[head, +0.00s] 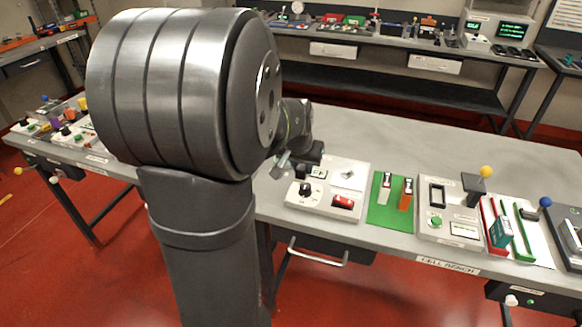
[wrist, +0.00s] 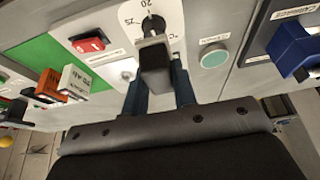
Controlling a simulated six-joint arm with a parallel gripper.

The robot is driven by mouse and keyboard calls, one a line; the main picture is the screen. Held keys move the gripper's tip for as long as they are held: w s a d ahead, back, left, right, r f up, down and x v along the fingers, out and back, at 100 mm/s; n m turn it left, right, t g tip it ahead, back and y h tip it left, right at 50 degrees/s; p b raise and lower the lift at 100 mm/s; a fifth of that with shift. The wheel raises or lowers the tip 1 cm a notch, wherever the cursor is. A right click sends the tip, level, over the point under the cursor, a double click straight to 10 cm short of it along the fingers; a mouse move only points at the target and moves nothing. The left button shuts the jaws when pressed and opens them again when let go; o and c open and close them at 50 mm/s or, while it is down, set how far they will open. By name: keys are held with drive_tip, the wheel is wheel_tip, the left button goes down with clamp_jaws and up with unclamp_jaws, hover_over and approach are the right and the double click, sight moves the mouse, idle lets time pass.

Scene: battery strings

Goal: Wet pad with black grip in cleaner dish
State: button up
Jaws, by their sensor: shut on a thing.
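My gripper (wrist: 158,85) is shut on a black block (wrist: 155,62) with a grey top face, which looks like the black grip of the pad. In the wrist view the two dark fingers stand on either side of it. The block is over or beside a panel with a numbered dial (wrist: 135,14); whether it touches the panel I cannot tell. In the head view my gripper (head: 297,163) is at the back left of the white panel (head: 325,212), partly hidden by my arm. The pad's underside is hidden. I cannot clearly make out a cleaner dish.
A red switch (head: 343,202) and black knob (head: 305,189) sit on the white panel. A green mat (head: 378,214) with white and orange cells lies to the right. Further right are a panel with a yellow-ball lever (head: 486,172) and a blue-ball lever (head: 545,202).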

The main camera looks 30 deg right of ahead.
drive_tip(key=shift+s+d+r, duration=0.1)
drive_tip(key=shift+s, duration=0.05)
drive_tip(key=o, duration=0.4)
drive_tip(key=shift+c, duration=1.4)
drive_tip(key=w+d+f, duration=0.2)
drive_tip(key=w+d, duration=0.1)
drive_tip(key=w, duration=1.6)
drive_tip(key=shift+w+d+f, duration=0.1)
drive_tip(key=shift+w+f, duration=0.05)
drive_tip(key=shift+f, duration=1.35)
drive_tip(key=shift+w+d+f, duration=0.1)
drive_tip(key=shift+f, duration=1.4)
